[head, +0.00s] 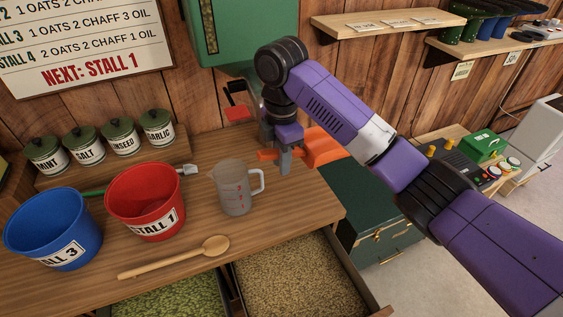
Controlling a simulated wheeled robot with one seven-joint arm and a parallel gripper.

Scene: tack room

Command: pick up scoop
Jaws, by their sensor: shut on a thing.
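An orange scoop (322,148) is in my gripper (278,156) in the head view. The grey jaws are shut on its handle, whose end shows to the left of them. The scoop's wider part points right. It appears to be above the right part of the wooden counter (205,270), near the back. The arm hides nothing of the counter's left side. I cannot tell the exact height of the scoop above the counter.
A clear measuring jug (236,192) stands left of my gripper. A red bucket (146,200), a blue bucket (52,228) and a wooden spoon (175,258) are farther left. Open grain bins (295,275) lie in front. A green dispenser (232,30) hangs behind.

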